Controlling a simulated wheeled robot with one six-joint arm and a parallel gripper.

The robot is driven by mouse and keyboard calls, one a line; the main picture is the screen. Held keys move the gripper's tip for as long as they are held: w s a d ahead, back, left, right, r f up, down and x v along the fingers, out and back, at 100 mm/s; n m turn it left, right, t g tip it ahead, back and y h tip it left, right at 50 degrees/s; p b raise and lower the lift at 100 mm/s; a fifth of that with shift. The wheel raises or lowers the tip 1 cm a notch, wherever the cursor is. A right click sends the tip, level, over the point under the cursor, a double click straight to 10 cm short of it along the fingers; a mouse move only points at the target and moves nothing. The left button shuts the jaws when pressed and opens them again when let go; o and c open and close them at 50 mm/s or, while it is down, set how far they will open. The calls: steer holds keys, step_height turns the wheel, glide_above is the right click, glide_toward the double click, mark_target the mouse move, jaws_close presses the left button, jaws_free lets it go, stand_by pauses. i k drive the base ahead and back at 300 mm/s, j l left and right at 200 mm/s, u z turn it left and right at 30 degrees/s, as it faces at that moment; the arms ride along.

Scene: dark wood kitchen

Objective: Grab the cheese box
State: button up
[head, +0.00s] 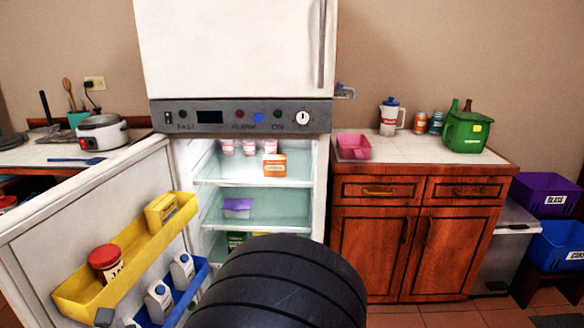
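The fridge (241,118) stands open with its lower door swung out to the left. An orange box (274,160) with a pale label band sits on the upper glass shelf, towards the right. A yellow box (161,211) sits in the yellow door bin (84,309). A purple box (237,208) lies on the shelf below. I cannot read any label well enough to tell which is the cheese box. A dark ribbed link of my arm fills the bottom centre and hides part of the lower fridge. My gripper is not in view.
A red-lidded jar (105,263) stands in the yellow bin; white cartons (182,271) stand in the blue bin below. Small pink cups (248,147) stand behind the orange box. The open door (70,220) bounds the left side; a wooden cabinet (414,235) stands right.

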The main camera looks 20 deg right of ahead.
mark_target(274, 165)
steer(key=i+l+z, duration=0.15)
steer(key=i+z, duration=0.45)
steer(key=z, duration=0.2)
steer(key=i+z, duration=0.4)
steer(key=i+j, duration=0.15)
steer(key=i, duration=0.2)
steer(key=i+j, duration=0.15)
steer(key=i, duration=0.15)
steer(key=z, duration=0.05)
